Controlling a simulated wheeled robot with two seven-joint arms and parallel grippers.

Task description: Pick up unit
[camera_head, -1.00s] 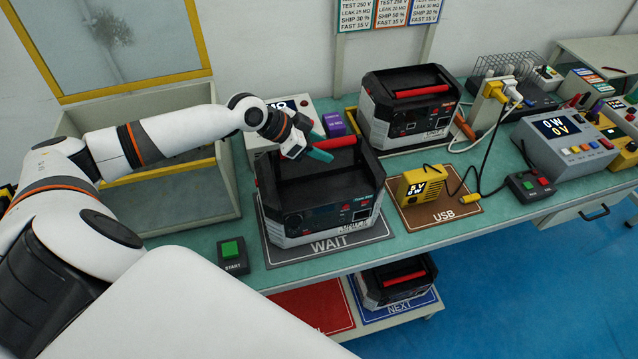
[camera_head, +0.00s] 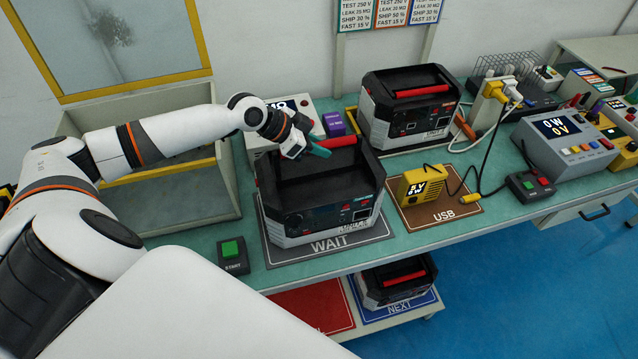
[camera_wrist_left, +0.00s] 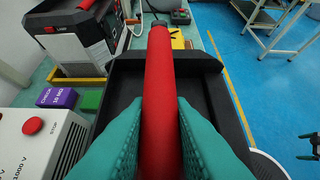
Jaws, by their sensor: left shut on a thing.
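The unit (camera_head: 325,212) is a black and grey box with a red handle (camera_head: 338,142) and stands upright on the grey WAIT mat (camera_head: 292,250). My left gripper (camera_head: 318,149) is at the left end of the handle. In the left wrist view the teal fingers (camera_wrist_left: 160,125) lie on both sides of the red handle (camera_wrist_left: 159,75), shut on it. The unit's base looks to rest on the mat.
A second unit (camera_head: 408,118) stands behind on the bench. A yellow USB meter (camera_head: 421,186) sits to the right, and a START button box (camera_head: 233,256) at front left. Another unit (camera_head: 396,281) is on the lower shelf. A purple block (camera_head: 334,124) is behind the handle.

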